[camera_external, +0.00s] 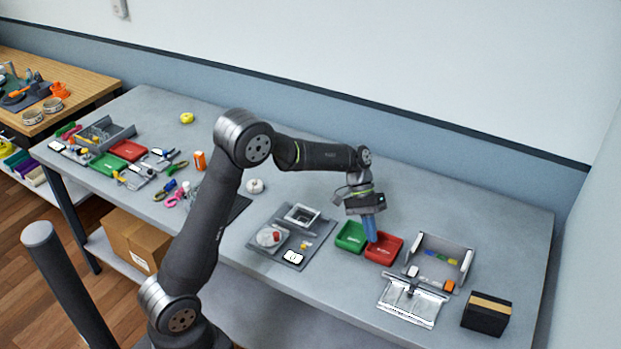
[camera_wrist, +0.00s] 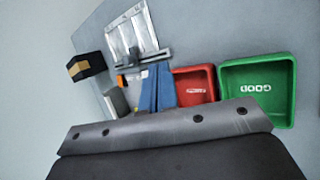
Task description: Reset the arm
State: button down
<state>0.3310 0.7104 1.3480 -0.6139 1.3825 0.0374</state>
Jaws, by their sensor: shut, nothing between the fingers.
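My gripper (camera_external: 371,228) points down over the red bin in the external view. Its blue fingers are shut and hold nothing. In the wrist view the blue fingers (camera_wrist: 157,88) stand side by side, just left of the red bin (camera_wrist: 195,85). My arm reaches out to the right over the table, bent at the elbow. The red bin also shows in the external view (camera_external: 385,249), partly behind the fingertips. I cannot tell the exact height of the fingertips above it.
A green bin (camera_external: 350,236) stands left of the red one. To the right are a grey open tray (camera_external: 459,252), a silver pouch under a bar (camera_external: 408,303) and a black box (camera_external: 486,316). A grey tray (camera_external: 262,240) lies left. The table's back right is clear.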

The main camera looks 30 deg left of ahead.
jog(key=shift+s+d+r+m+y, duration=0.2)
jog(key=shift+d+r+m+y, duration=0.1)
jog(key=shift+m, duration=1.05)
jog(key=shift+s+d+r+m+y, duration=0.15)
jog(key=shift+d+r+m+y, duration=0.15)
jog(key=shift+m, duration=1)
jog(key=shift+s+d+r+m+y, duration=0.2)
jog(key=shift+d+m+y, duration=0.1)
jog(key=shift+m, duration=1.05)
